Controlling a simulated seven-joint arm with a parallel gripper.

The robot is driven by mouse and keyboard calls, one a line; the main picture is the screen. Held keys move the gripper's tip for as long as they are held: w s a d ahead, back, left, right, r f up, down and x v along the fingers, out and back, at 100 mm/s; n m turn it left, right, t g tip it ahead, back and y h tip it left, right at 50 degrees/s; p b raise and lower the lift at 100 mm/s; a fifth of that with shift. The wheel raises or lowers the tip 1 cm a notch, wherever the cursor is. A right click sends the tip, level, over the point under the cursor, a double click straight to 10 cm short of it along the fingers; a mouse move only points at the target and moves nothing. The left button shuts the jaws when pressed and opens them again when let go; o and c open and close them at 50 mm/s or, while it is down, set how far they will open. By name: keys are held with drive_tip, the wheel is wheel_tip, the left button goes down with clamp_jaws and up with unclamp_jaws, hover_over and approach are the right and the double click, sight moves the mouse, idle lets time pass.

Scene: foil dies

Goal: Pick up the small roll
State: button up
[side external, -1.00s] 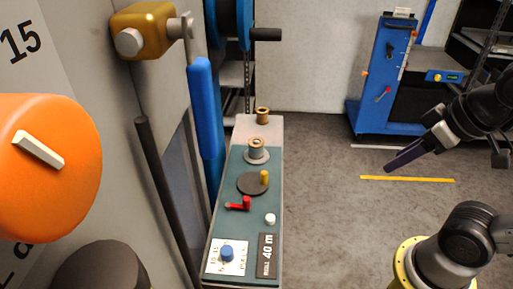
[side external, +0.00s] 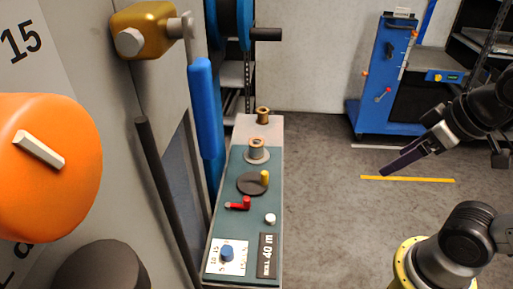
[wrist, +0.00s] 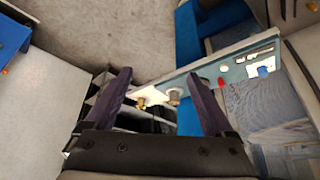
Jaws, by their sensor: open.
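Two small spool-like rolls stand upright on the long narrow panel (side external: 232,185). A gold-brown roll (side external: 263,116) stands on the pale far end. A copper-grey roll (side external: 257,145) stands on a round grey base just nearer. I cannot tell which is the named small roll. My gripper (side external: 384,172) is at the right of the side view, well away from both rolls, over the floor. In the wrist view my gripper (wrist: 157,80) has its two dark fingers spread and empty. The gold roll (wrist: 141,103) and the grey roll (wrist: 174,96) show between them, farther off.
The panel also carries a black disc with a yellow knob (side external: 264,177), a red lever (side external: 246,203), a white knob (side external: 270,219) and a blue dial (side external: 227,253). A large machine with an orange drum (side external: 60,185) fills the left. Open floor lies between panel and arm.

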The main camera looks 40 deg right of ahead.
drive_tip(key=w+a+r+n+g, duration=0.1)
drive_tip(key=w+r+n, duration=0.3)
drive_tip(key=w, duration=0.4)
drive_tip(key=n+g+y, duration=0.5)
drive_tip(key=n, duration=0.9)
hover_over(257, 140)
drive_tip(key=d, duration=0.5)
wheel_tip(257, 140, down, 5)
drive_tip(key=shift+h, duration=0.3)
drive_tip(key=x, duration=1.3)
drive_tip(key=shift+w+a, duration=0.15)
drive_tip(key=shift+a, duration=0.05)
clamp_jaws()
